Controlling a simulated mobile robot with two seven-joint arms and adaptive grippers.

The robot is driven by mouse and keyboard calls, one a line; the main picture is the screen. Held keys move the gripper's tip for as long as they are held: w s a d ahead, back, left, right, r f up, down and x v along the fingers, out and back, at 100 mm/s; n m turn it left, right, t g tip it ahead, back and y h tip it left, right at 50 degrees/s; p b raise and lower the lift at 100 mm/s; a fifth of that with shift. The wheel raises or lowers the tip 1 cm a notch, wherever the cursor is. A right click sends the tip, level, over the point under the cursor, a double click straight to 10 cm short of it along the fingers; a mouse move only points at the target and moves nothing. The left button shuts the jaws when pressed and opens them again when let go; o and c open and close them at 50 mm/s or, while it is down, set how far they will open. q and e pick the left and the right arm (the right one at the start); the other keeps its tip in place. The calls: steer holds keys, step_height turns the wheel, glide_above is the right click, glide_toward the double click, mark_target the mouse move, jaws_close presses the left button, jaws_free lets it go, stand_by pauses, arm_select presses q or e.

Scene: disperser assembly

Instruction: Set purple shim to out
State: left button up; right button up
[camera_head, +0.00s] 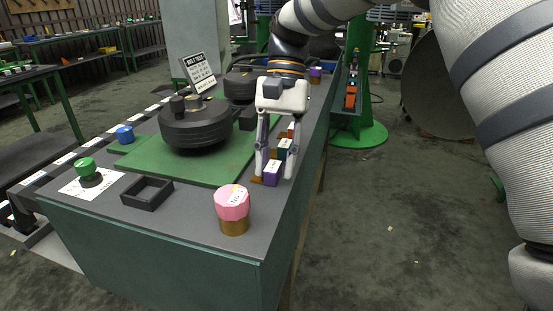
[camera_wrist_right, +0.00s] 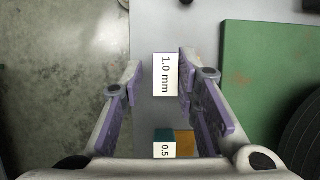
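The purple shim (camera_head: 271,178) is a small block standing near the right edge of the table. In the right wrist view its white top label (camera_wrist_right: 166,74) reads "1.0 mm". My right gripper (camera_head: 273,172) points down over it with its fingers on either side. In the right wrist view the fingers (camera_wrist_right: 160,72) are apart. A gap shows between the left finger and the shim, and the right finger is very near it. A teal shim (camera_head: 284,147) stands just behind; its label in the right wrist view (camera_wrist_right: 165,151) reads "0.5". My left gripper is not in view.
A green mat (camera_head: 200,173) carries a dark round disperser part (camera_head: 195,130). A black square tray (camera_head: 148,193), a pink-topped knob (camera_head: 232,204), a green button (camera_head: 87,170) and a blue one (camera_head: 125,134) are on the table (camera_head: 190,217). An orange block (camera_wrist_right: 184,142) is beside the teal shim.

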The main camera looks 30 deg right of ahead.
steer(key=v, duration=0.7)
steer(key=shift+r, duration=0.2)
steer(key=shift+d, duration=0.1)
